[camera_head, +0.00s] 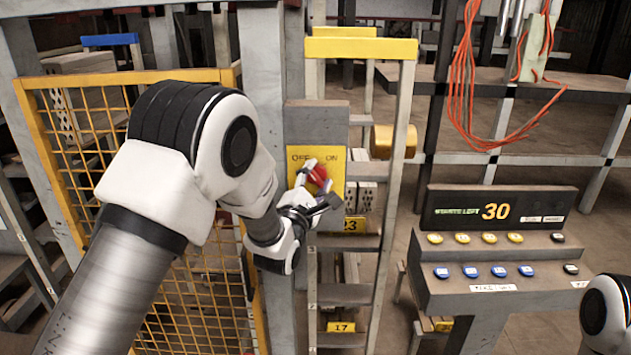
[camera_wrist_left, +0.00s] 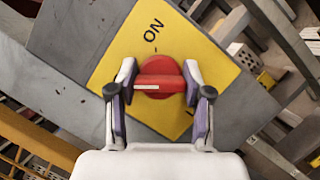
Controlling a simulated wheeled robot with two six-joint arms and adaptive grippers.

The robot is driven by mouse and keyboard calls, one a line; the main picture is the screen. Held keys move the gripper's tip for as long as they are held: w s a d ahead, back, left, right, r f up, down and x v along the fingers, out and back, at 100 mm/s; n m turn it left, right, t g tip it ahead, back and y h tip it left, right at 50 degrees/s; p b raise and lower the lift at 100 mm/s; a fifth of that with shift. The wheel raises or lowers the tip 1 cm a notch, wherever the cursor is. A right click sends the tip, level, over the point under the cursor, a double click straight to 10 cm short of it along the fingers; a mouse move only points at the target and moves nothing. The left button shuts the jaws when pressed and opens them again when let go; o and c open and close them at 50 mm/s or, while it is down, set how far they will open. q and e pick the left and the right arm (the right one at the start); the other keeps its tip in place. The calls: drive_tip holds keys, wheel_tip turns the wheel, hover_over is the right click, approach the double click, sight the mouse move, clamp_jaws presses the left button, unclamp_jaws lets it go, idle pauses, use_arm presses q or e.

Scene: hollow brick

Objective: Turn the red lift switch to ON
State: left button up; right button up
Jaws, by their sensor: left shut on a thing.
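The red lift switch (camera_head: 318,174) is a round knob with a raised bar on a yellow plate (camera_head: 298,154) marked OFF at left and ON at right. My left gripper (camera_head: 316,181) reaches it from the front. In the left wrist view, the red switch (camera_wrist_left: 160,66) sits between the two fingers of my left gripper (camera_wrist_left: 158,86), which are shut on the ends of its bar. The bar lies level across that view, with a white mark on its left half. ON shows above the knob there; OFF is not visible. My right gripper is out of view.
A yellow mesh gate (camera_head: 190,300) stands left of the switch post. A ladder-like rack (camera_head: 395,150) with a yellow top stands close on the right. A control desk (camera_head: 490,290) with several buttons and a display reading 30 stands farther right.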

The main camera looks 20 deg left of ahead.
use_arm(q)
drive_tip(key=m, duration=0.3)
drive_tip(key=shift+r+g+h+b, duration=0.2)
drive_tip(key=shift+g+h+b, duration=0.15)
drive_tip(key=shift+g+h, duration=0.05)
drive_tip(key=m+g, duration=0.1)
drive_tip(key=m, duration=0.2)
drive_tip(key=shift+m+g, duration=0.3)
drive_tip(key=m+g, duration=0.1)
drive_tip(key=m, duration=0.3)
drive_tip(key=shift+f+m+g, duration=0.1)
drive_tip(key=shift+m+g, duration=0.3)
drive_tip(key=shift+f+m+g+y, duration=0.1)
drive_tip(key=shift+m+g+y, duration=0.45)
drive_tip(key=shift+m, duration=0.55)
drive_tip(key=shift+f+m+y, duration=0.1)
drive_tip(key=shift+m+y, duration=0.15)
drive_tip(key=shift+m, duration=0.15)
drive_tip(key=shift+g, duration=0.25)
drive_tip(key=o, duration=1.2)
drive_tip(key=shift+f, duration=0.1)
drive_tip(key=shift+c, duration=0.2)
drive_tip(key=shift+w+d, duration=0.1)
drive_tip(key=shift+d, duration=0.05)
